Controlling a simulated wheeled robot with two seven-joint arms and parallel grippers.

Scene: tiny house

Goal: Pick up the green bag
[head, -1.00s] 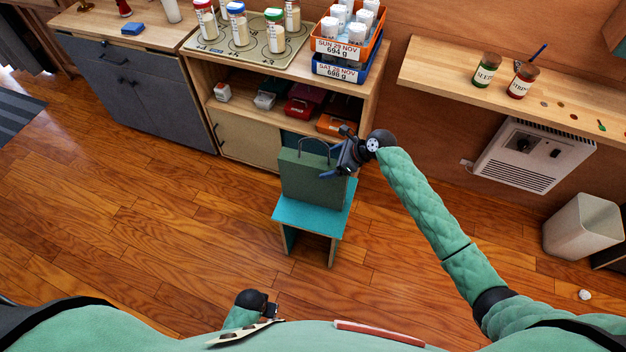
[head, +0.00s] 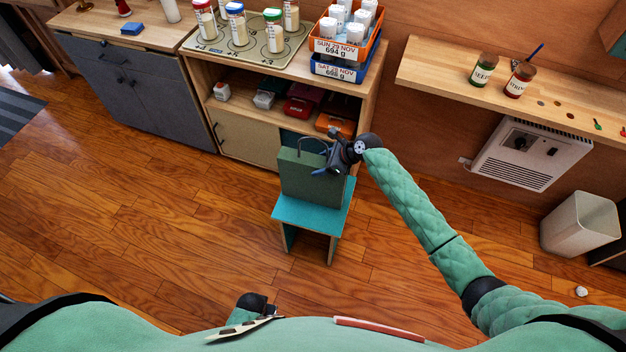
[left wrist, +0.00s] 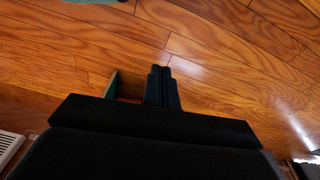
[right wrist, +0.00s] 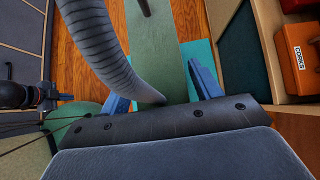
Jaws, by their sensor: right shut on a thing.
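The green bag (head: 309,182) stands upright on a small teal stool (head: 318,216) in the middle of the head view. My right gripper (head: 325,162) is at the top right of the bag. In the right wrist view the dark ribbed handle (right wrist: 104,45) runs between the blue fingers, above the bag's green body (right wrist: 160,50), and the gripper is shut on the handle. The exact contact is partly hidden. My left gripper (head: 270,312) is low near my body, away from the bag. In the left wrist view its fingers (left wrist: 162,75) are together and empty.
A wooden shelf unit (head: 245,145) stands just behind the stool, with jars and trays on top. A wall shelf (head: 440,82), a heater (head: 528,152) and a white bin (head: 580,224) are on the right. The floor left of the stool is clear.

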